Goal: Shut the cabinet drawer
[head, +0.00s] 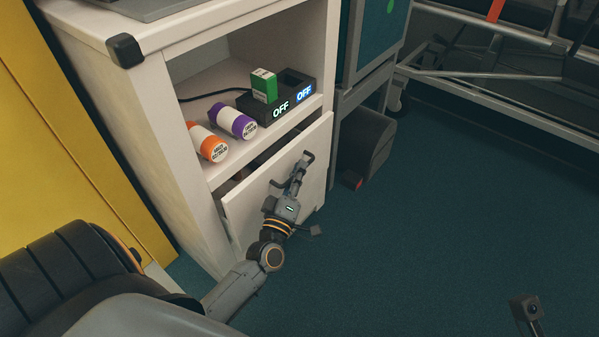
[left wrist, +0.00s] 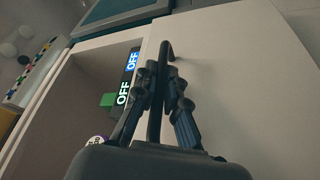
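The white cabinet (head: 170,130) stands at the left in the head view. Its drawer front (head: 258,207) stands out from the body, with a dark gap behind its top edge, so the drawer is partly open. A black bar handle (head: 308,157) is on the drawer front. My left gripper (head: 298,178) is at this handle. In the left wrist view, the handle (left wrist: 166,48) runs between the two fingers of my left gripper (left wrist: 160,80), which close on it from both sides. The fingers hide part of the bar.
A dark bin (head: 366,143) stands right of the cabinet.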

